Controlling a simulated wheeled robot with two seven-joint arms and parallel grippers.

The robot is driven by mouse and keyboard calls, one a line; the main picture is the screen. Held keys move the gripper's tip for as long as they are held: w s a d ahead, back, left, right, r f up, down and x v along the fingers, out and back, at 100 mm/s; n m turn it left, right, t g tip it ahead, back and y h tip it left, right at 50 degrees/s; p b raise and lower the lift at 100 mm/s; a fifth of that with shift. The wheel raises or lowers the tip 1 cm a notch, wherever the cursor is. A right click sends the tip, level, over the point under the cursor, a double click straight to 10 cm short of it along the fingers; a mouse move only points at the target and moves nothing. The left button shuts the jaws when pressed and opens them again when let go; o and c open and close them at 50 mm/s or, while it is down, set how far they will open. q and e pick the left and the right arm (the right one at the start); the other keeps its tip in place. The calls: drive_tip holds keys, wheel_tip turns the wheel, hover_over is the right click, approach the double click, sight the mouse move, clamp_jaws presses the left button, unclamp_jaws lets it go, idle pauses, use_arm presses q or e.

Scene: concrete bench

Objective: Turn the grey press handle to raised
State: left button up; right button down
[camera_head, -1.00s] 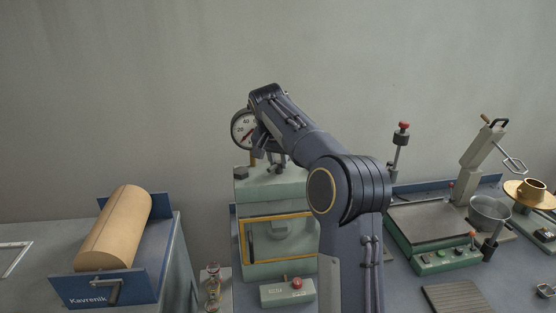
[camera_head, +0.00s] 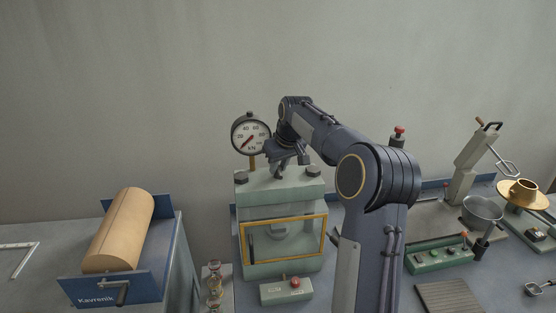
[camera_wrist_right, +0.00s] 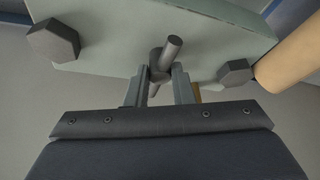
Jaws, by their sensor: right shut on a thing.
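The pale green press (camera_head: 250,187) stands left of centre in the head view, with a round dial gauge (camera_head: 250,134) behind its top. The press handle (camera_wrist_right: 170,50) is a short dark grey bar in the wrist view, rising from a hub on the press top between two hex bolts. My right gripper (camera_head: 283,163) is over the press top in the head view and largely covers the handle there. In the wrist view its fingers (camera_wrist_right: 160,83) are shut on the handle near the hub. My left gripper is not in view.
A blue stand with a tan roll (camera_head: 122,230) is at the left. A small control box with a red button (camera_head: 287,291) sits before the press. At the right are a green-based machine (camera_head: 437,258), a metal pot (camera_head: 482,209) and a brass pan (camera_head: 522,190).

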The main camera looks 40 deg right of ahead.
drive_tip(key=n, duration=0.1)
drive_tip(key=n+y+p, duration=0.1)
drive_tip(key=n+p, duration=0.1)
drive_tip(key=shift+d+r+n, duration=0.25)
drive_tip(key=shift+d+n, duration=0.1)
drive_tip(key=shift+n, duration=0.05)
drive_tip(key=n+y+p, duration=0.1)
drive_tip(key=n, duration=0.1)
drive_tip(key=shift+w+d+n, duration=0.1)
drive_tip(key=shift+n, duration=0.2)
drive_tip(key=shift+f+n+y+p, duration=0.1)
drive_tip(key=shift+n+y+p, duration=0.3)
drive_tip(key=shift+n, duration=0.6)
drive_tip(key=n+g+y, duration=0.1)
drive_tip(key=n, duration=0.2)
drive_tip(key=shift+w+n, duration=0.15)
drive_tip(key=shift+n, duration=0.15)
drive_tip(key=shift+w+n+g+y, duration=0.1)
drive_tip(key=shift+n+g+y, duration=0.3)
drive_tip(key=shift+n, duration=0.7)
drive_tip(key=shift+w+n+g+y, duration=0.1)
drive_tip(key=shift+n+g, duration=0.5)
drive_tip(key=shift+n, duration=0.5)
drive_tip(key=c, duration=1)
unclamp_jaws()
drive_tip(key=shift+f, duration=0.1)
